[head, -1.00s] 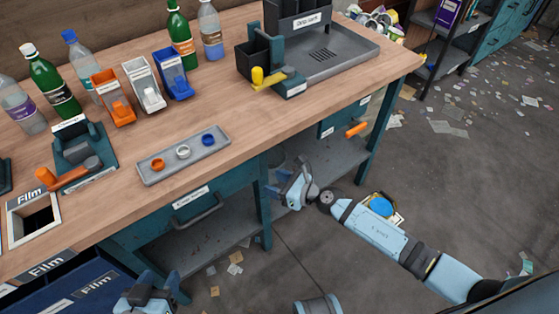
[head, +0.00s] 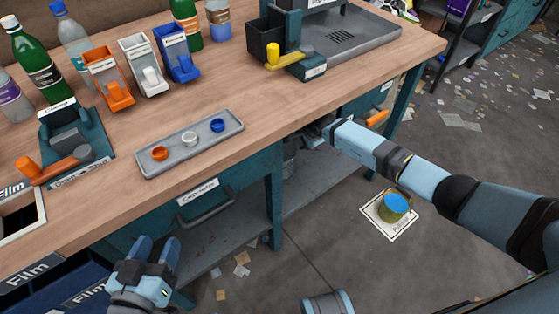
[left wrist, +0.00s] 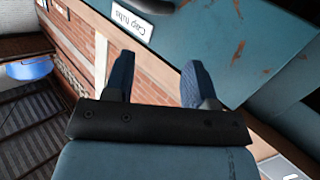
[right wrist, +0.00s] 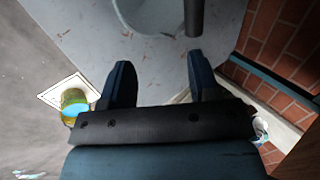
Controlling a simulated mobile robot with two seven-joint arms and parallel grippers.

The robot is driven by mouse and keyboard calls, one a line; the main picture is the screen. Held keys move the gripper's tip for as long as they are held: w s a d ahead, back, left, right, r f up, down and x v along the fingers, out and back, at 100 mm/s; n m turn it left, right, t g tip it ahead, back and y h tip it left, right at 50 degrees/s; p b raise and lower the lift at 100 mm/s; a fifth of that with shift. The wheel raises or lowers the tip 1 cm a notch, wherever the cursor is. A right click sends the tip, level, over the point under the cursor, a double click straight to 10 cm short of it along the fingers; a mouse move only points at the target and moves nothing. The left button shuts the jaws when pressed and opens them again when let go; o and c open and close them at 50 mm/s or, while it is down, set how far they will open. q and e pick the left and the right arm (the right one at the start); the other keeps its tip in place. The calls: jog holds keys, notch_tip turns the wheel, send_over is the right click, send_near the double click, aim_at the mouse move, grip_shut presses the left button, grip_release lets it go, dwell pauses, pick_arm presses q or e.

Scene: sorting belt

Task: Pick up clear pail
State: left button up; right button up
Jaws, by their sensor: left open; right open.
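A clear, greyish pail (right wrist: 150,14) stands on the grey lower shelf at the top of the right wrist view, cut off by the frame edge. In the head view only a small part of the pail (head: 289,160) shows under the bench, beside the teal leg. My right gripper (head: 312,136) reaches under the bench front, partly hidden by the bench. In the right wrist view its fingers (right wrist: 158,82) are apart and empty, short of the pail. My left gripper (head: 155,248) is open and empty in front of the bench, near the teal drawer.
The wooden bench top (head: 130,200) overhangs the shelf (head: 325,185). A teal leg (head: 273,205) stands left of the pail. A dark bar (right wrist: 194,18) crosses near the pail. A yellow container with a blue top (head: 396,205) sits on a white floor mat (head: 375,215).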

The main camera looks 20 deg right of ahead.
pick_arm(q)
notch_tip(320, 180, up, 6)
jog(key=d+t+h+b, duration=0.3)
jog(key=b, duration=0.1)
pick_arm(e)
jog(key=w+a+f+b, duration=0.1)
jog(key=w, duration=0.1)
jog(key=w+f+b, duration=0.1)
jog(key=w+b, duration=0.1)
jog(key=w+a+f+b, duration=0.1)
jog(key=w+f, duration=0.1)
jog(key=w, duration=0.1)
jog(key=shift+a+b, duration=0.3)
jog(key=shift+b, duration=0.05)
jog(key=shift+w+a+f, duration=0.1)
jog(key=shift+w, duration=0.1)
pick_arm(q)
notch_tip(320, 180, down, 8)
jog(key=m+g, duration=0.1)
jog(key=g, duration=0.2)
jog(key=shift+w+r, duration=0.15)
pick_arm(e)
grip_shut()
